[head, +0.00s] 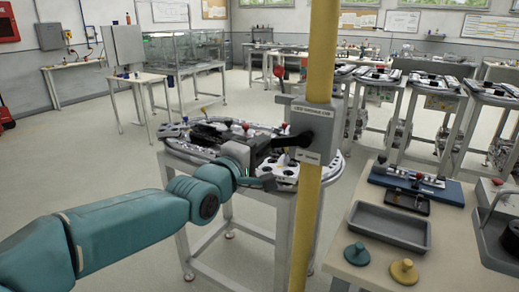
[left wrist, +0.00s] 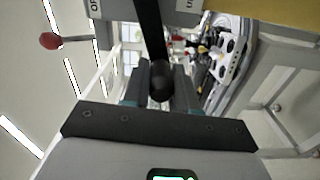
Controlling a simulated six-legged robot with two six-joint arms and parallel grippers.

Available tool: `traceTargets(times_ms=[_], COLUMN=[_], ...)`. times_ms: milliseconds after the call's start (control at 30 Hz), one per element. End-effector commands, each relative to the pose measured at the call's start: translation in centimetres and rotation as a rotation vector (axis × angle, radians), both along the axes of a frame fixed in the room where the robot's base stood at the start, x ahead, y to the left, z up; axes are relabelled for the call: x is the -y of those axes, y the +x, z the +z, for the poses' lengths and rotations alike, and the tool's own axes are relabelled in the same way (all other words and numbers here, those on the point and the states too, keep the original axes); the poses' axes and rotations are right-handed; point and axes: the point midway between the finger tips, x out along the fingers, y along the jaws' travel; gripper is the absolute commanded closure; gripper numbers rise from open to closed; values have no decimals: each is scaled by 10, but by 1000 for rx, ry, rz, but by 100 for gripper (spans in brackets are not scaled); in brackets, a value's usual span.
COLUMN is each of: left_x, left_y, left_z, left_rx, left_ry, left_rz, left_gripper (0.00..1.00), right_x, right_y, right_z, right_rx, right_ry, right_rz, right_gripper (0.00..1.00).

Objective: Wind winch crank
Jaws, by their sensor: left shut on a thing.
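The winch is a grey box (head: 319,122) with printed labels, mounted on a yellow post (head: 306,210). Its black crank (head: 299,141) sticks out to the left from the front of the box. My left gripper (head: 272,147) reaches in from the left, level with the crank. A lever with a red knob (head: 278,72) rises at the box's left side; the knob also shows in the left wrist view (left wrist: 50,40). My right gripper is out of view.
A round-topped stand (head: 335,172) with several fittings is behind my left gripper. At the right, a table (head: 370,222) carries a grey tray (head: 392,225), a green knobbed disc (head: 357,253) and a yellow one (head: 404,271). The floor at the left is open.

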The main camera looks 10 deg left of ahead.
Motion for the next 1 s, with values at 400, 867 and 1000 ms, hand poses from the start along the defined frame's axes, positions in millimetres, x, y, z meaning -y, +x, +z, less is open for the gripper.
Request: traceTargets(times_ms=[400,867,1000], left_x=[0,-34,-45], left_y=[-1,-92,-123], left_z=[-1,-1,0], left_rx=[-1,3,3], left_ry=[1,1,2], left_rz=[-1,1,1], left_gripper=[48,48,48], right_x=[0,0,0], right_y=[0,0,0], right_z=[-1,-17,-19], right_rx=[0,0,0], right_ry=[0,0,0], right_rz=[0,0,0], right_gripper=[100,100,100])
